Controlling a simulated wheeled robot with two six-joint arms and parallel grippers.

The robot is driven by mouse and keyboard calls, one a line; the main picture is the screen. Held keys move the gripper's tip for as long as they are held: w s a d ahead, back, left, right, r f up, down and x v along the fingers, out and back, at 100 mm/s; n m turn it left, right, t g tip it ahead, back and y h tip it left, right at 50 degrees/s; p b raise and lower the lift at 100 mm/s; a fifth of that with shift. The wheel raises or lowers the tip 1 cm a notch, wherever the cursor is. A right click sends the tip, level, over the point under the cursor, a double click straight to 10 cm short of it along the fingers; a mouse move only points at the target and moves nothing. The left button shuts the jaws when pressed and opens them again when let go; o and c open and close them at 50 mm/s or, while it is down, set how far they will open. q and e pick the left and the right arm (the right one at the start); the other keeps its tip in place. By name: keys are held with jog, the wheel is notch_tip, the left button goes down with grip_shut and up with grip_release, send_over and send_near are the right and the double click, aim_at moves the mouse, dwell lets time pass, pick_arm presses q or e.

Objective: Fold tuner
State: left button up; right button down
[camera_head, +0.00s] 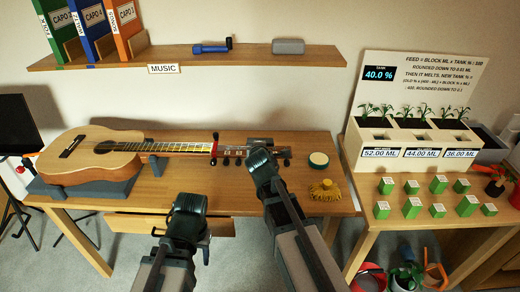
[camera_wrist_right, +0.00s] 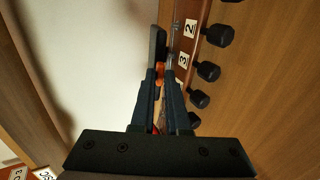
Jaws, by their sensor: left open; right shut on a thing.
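The guitar (camera_head: 100,155) lies on a grey stand on the table, its headstock to the right. The right wrist view shows the headstock's edge with black tuning pegs (camera_wrist_right: 208,71) and number labels. My right gripper (camera_wrist_right: 163,75) is shut on a dark, thin piece with an orange part (camera_wrist_right: 160,68), which looks like the tuner. It is beside the headstock; whether it touches the wood I cannot tell. In the head view my right wrist hides it. My left gripper (camera_head: 182,242) is open and empty in front of the table, near the drawer.
The wooden table (camera_head: 240,200) carries a round tin (camera_head: 318,160) and a yellow cloth-like thing (camera_head: 325,190) right of the headstock. A shelf (camera_head: 180,58) hangs above. A side table at right holds several green blocks (camera_head: 412,207) and a planter (camera_head: 420,140).

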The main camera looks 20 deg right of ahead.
jog(key=shift+s+a+f+b, duration=0.1)
jog(key=shift+s+f+b, duration=0.1)
jog(key=shift+f+b, duration=0.55)
jog(key=shift+f, duration=0.2)
jog(key=c, duration=0.9)
grip_release()
jog(key=shift+c, duration=0.2)
